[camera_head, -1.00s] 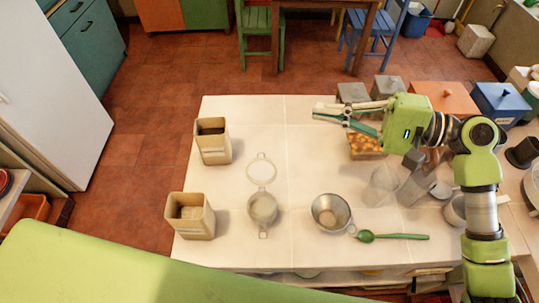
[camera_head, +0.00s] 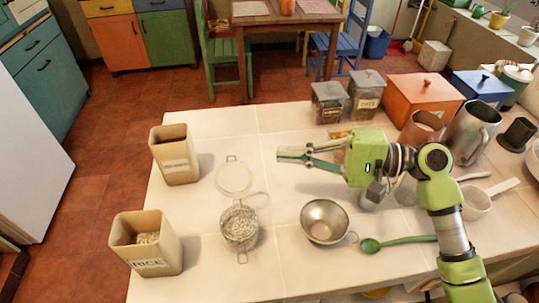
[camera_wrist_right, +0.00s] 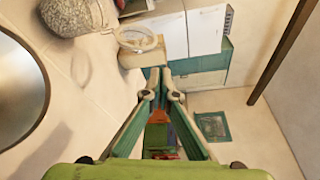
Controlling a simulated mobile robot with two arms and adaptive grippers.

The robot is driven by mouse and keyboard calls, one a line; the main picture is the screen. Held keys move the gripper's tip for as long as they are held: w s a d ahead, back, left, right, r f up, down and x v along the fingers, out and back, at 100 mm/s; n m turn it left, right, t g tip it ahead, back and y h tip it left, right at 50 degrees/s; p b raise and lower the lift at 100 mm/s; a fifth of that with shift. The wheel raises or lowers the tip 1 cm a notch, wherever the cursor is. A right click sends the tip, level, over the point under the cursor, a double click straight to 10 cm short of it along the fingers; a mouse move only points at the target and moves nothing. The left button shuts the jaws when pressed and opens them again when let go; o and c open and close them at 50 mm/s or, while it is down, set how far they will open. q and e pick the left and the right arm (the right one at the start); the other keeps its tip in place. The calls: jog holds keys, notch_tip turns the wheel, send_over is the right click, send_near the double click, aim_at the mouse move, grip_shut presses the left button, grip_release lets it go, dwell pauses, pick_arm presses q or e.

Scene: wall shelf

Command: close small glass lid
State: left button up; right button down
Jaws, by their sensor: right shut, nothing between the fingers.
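A small glass jar (camera_head: 240,228) with pale contents stands on the white table. Its round lid (camera_head: 234,178) is swung open on the far side of the jar, and a wire loop lies beside it. My right gripper (camera_head: 280,154) is shut and empty, to the right of the lid and apart from it. In the right wrist view the fingertips (camera_wrist_right: 163,82) meet, the lid (camera_wrist_right: 137,38) shows just beyond them, and the jar (camera_wrist_right: 72,14) is at upper left. My left gripper is in neither view.
A metal bowl (camera_head: 325,221) and green spoon (camera_head: 400,243) are right of the jar. A rice box (camera_head: 147,243) and a second tan box (camera_head: 175,155) stand left. Canisters and a metal jug (camera_head: 471,131) crowd the right side.

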aim_at(234, 176)
jog(key=a+p, duration=0.2)
jog(key=a, duration=0.7)
jog(key=shift+w+f, duration=0.35)
jog(key=shift+w, duration=0.05)
